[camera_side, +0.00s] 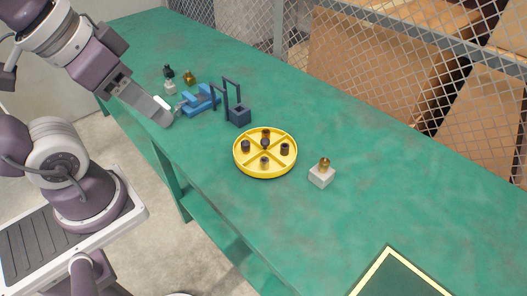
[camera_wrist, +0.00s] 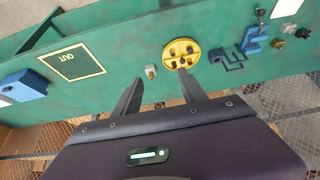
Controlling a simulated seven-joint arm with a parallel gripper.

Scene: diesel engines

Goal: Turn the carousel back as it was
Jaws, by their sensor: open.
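The carousel (camera_side: 265,171) is a round yellow tray on the green bench, split into wedge compartments by raised ribs. Several small dark or brownish cylindrical parts sit in its compartments, and a dark knob (camera_side: 264,143) stands at its centre. It also shows in the wrist view (camera_wrist: 181,53), beyond my fingertips. My gripper (camera_side: 165,112) is raised near the bench's left edge, up and left of the carousel and apart from it. In the wrist view its two fingers (camera_wrist: 157,88) are spread with nothing between them.
A grey block with a brass part (camera_side: 321,176) stands right of the carousel. A dark blue block with a frame (camera_side: 238,115), a blue vise-like fixture (camera_side: 199,101) and small fittings (camera_side: 189,77) stand behind. A yellow-bordered OUT mat (camera_side: 395,278) lies at front right. Wire fencing runs behind the bench.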

